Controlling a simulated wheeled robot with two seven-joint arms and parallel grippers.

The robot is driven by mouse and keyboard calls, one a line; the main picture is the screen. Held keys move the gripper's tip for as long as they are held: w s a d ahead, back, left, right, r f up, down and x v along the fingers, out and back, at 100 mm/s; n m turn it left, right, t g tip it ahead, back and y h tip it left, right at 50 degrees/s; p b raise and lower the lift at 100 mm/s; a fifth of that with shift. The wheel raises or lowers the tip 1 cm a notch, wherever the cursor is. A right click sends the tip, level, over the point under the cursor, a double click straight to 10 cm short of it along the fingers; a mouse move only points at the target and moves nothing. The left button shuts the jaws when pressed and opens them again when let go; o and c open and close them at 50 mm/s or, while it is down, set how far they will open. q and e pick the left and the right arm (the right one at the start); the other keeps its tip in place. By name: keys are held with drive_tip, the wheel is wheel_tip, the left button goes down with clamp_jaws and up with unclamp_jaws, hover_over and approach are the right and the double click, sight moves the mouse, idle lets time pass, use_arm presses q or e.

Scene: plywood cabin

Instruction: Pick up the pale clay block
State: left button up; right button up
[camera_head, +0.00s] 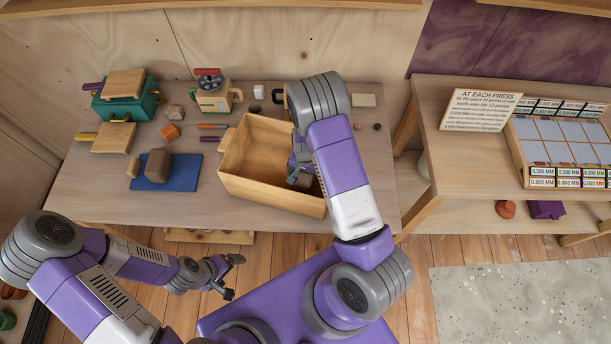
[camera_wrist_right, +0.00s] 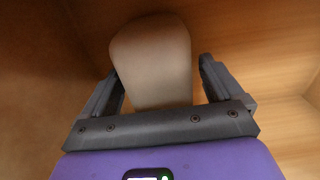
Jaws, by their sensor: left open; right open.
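A pale, round-edged block (camera_wrist_right: 152,62), which looks like the pale clay block, lies inside the wooden box in the right wrist view. In the head view only a small part of it (camera_head: 303,182) shows beside my right gripper (camera_head: 300,168). My right gripper is open, its fingers on either side of the block's near part in the wrist view (camera_wrist_right: 158,88); I cannot tell if they touch it. The wooden box (camera_head: 250,186) stands on the table, partly covered by my right arm. My left gripper (camera_head: 231,277) is open and empty, in front of the table.
A brown block (camera_head: 157,165) stands on a blue mat (camera_head: 185,173) left of the box. A flat cream block (camera_head: 363,100) lies at the back right. The box walls surround my right gripper.

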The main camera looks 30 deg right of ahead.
drive_tip(key=c, duration=1.7)
drive_tip(key=shift+r, duration=0.15)
